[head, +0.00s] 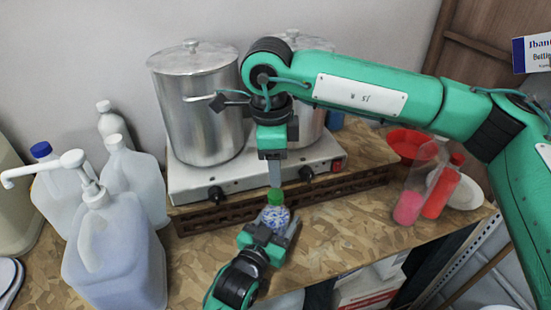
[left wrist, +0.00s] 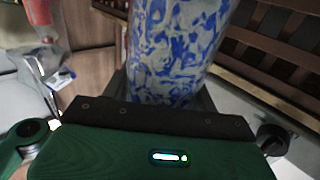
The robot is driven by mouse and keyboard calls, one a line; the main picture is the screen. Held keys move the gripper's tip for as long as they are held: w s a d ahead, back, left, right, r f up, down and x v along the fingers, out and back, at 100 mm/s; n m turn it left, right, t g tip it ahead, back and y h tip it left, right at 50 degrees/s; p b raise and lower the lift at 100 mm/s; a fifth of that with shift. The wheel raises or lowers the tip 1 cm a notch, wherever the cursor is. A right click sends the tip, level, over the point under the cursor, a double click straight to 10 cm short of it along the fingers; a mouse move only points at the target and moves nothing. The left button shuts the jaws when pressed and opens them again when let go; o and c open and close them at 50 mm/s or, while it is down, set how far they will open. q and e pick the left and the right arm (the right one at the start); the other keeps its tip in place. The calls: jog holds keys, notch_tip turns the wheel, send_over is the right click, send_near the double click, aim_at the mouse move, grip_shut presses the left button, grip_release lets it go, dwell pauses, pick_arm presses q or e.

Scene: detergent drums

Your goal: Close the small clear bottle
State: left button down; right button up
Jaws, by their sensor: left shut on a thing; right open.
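The small bottle (head: 275,216), mottled blue and white, stands upright near the front of the wooden counter with a green cap (head: 276,197) at its top. My left gripper (head: 270,232) is shut on the bottle's body from the front. The bottle also fills the upper middle of the left wrist view (left wrist: 175,50), its top out of frame. My right gripper (head: 275,183) points straight down right above the green cap and is open. Its fingers line up edge-on, so I cannot tell whether they touch the cap or how tightly the cap sits.
Two steel pots (head: 203,110) stand on a white stove (head: 240,170) behind the bottle. A pump jug (head: 118,255) and several plastic jugs (head: 135,180) crowd the left. Pink and red bottles (head: 408,206) and a red bowl (head: 405,145) are at the right. Counter right of the bottle is clear.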

aim_at(276, 194)
jog(key=n, duration=0.4)
jog(key=shift+r+n, duration=0.2)
jog(key=shift+n, duration=0.1)
jog(key=n, duration=0.3)
jog(key=shift+r+n+y, duration=0.15)
jog(key=shift+n+y, duration=0.15)
jog(key=shift+f, duration=4.05)
jog(key=c, duration=1)
jog(key=shift+c, duration=0.2)
